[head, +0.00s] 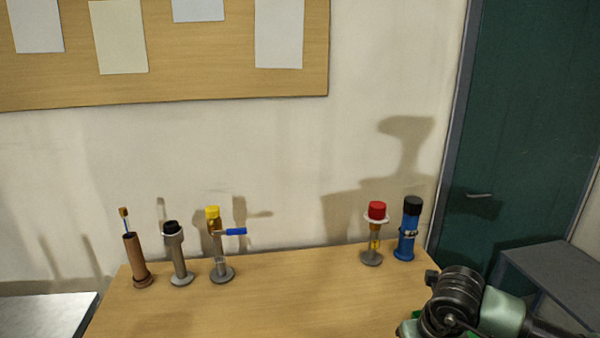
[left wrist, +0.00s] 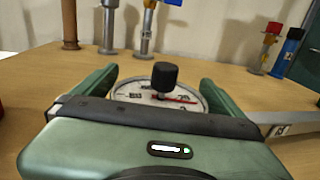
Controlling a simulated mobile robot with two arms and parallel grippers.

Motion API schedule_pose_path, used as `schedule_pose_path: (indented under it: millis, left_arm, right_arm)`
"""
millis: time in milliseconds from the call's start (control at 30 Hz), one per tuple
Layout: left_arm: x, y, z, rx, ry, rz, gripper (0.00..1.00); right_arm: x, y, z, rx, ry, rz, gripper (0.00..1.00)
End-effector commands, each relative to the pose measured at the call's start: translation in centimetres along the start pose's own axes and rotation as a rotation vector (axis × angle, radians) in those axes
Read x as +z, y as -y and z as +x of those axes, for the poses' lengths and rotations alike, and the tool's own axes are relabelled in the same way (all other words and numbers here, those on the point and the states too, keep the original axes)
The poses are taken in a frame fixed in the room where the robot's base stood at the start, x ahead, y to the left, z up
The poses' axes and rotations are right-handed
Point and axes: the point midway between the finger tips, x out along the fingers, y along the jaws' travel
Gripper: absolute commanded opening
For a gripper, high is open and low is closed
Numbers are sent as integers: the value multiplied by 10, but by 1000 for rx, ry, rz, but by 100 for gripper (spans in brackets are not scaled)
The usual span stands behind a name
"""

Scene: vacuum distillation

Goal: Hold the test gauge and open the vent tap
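The test gauge (left wrist: 188,99) shows in the left wrist view as a round white dial with a red needle. A black knob (left wrist: 165,78) stands in front of its face. My left gripper (left wrist: 160,88) has one green finger on each side of the gauge, and both appear to touch its rim. The gripper body hides the near part of the gauge. I cannot tell for sure which part is the vent tap; a yellow-capped tube (head: 214,240) with a blue side handle (head: 236,231) stands on the table. In the head view neither my left gripper nor the gauge shows.
On the wooden table (head: 300,290) stand a brown holder (head: 136,262), a grey tube (head: 178,255), a red-capped tube (head: 376,222) and a blue cylinder (head: 408,235). The table's middle is clear.

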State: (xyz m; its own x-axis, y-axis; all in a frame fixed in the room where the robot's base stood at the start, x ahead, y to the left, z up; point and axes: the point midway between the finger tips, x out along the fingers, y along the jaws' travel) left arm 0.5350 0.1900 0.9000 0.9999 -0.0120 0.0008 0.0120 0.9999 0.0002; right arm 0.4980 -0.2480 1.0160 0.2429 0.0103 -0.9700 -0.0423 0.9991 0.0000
Motion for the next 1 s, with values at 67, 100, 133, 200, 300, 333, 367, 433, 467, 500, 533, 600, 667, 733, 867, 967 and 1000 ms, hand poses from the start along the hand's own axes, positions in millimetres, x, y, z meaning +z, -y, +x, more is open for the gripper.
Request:
schedule_pose_path:
  millis: [67,100,133,200,300,333,367,433,467,500,533,600,667,733,867,967,1000]
  left_arm:
    - [0,0,0,0,0,0,100]
    - [0,0,0,0,0,0,100]
    - [0,0,-1,0,-1,0,100]
    - [-1,0,-4,0,-1,0,100]
    - [-1,0,-16,0,-2,1,100]
    - [-2,0,-21,-1,-3,1,100]
    - [-2,0,-26,-1,-4,1,100]
    - [-2,0,-41,-2,-4,1,100]
    - [-2,0,-48,-2,-5,1,100]
    - [-2,0,-57,-2,-5,1,100]
    - [-1,0,-64,-2,-4,0,100]
    - [-1,0,-78,-2,-4,1,100]
    - [-1,0,-90,-2,-4,0,100]
    - [-1,0,-101,-1,-3,1,100]
    - [0,0,-114,0,-1,0,100]
    - [0,0,-119,-1,-1,0,100]
    - [0,0,-120,-1,-1,0,100]
  right_arm:
    - [0,0,0,0,0,0,0]
    - [0,0,0,0,0,0,0]
    - [0,0,0,0,0,0,0]
    - [0,0,0,0,0,0,0]
    - [0,0,0,0,0,0,0]
    - [0,0,0,0,0,0,0]
    - [0,0,0,0,0,0,0]
    - [0,0,0,0,0,0,0]
    - [0,0,0,0,0,0,0]
    - [0,0,0,0,0,0,0]
    - [0,0,0,0,0,0,0]
    - [0,0,0,0,0,0,0]
    - [0,0,0,0,0,0,0]
    - [0,0,0,0,0,0,0]
    - [0,0,0,0,0,0,0]
    - [0,0,0,0,0,0,0]
    - [0,0,0,0,0,0,0]
